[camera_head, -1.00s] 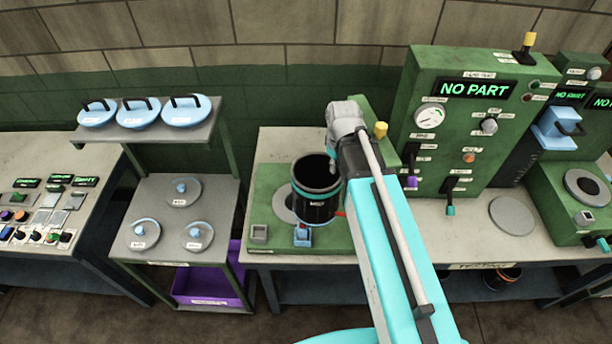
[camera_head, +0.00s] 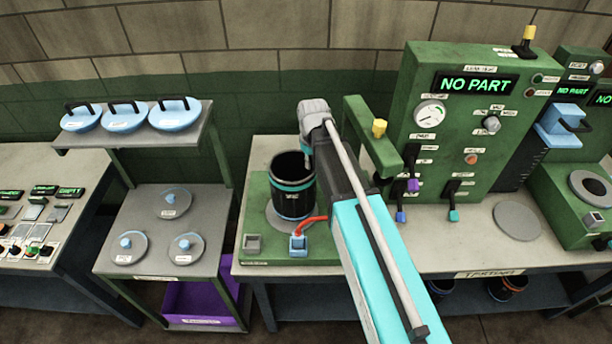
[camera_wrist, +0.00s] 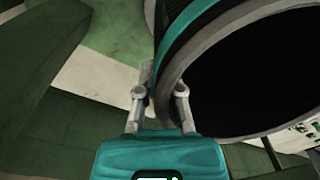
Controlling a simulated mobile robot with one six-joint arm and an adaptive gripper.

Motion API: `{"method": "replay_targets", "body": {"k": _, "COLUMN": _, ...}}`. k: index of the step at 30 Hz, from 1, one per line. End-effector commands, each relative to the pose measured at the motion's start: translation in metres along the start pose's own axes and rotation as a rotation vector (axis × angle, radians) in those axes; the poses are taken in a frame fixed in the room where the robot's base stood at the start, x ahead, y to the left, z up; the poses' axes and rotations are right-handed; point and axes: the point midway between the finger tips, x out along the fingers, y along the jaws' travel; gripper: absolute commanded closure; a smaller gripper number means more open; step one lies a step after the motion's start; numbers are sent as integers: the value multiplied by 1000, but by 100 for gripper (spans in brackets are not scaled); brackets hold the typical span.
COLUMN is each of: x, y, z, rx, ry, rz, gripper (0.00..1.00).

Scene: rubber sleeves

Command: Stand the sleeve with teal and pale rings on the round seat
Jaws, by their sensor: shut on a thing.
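The black sleeve (camera_head: 293,202) with teal and pale rings is upright over the round grey seat (camera_head: 272,218) on the green base plate. The seat's rim shows at the sleeve's left and front. I cannot tell whether the sleeve's bottom touches it. My gripper (camera_head: 307,158) is shut on the sleeve's wall at its top rim, mostly hidden by my arm in the head view. In the wrist view my gripper (camera_wrist: 160,92) has its fingers at the wall of the sleeve (camera_wrist: 190,40), whose dark opening fills the right side.
A green clamp post (camera_head: 372,140) with a yellow knob stands right of the sleeve. A green test panel (camera_head: 470,140) stands further right. A rack (camera_head: 145,240) with lids is left. Other sleeves (camera_head: 507,288) lie below the bench.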

Motion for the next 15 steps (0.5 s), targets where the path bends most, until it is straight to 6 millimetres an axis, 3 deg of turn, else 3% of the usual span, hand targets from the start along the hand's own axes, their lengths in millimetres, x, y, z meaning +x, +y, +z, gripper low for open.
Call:
{"method": "replay_targets", "body": {"k": 4, "x": 11, "y": 1, "z": -8, "rx": -1, "ry": 0, "rz": -1, "gripper": 100}}
{"method": "replay_targets", "body": {"k": 15, "x": 12, "y": 0, "z": -11, "rx": -2, "ry": 0, "rz": -1, "gripper": 100}}
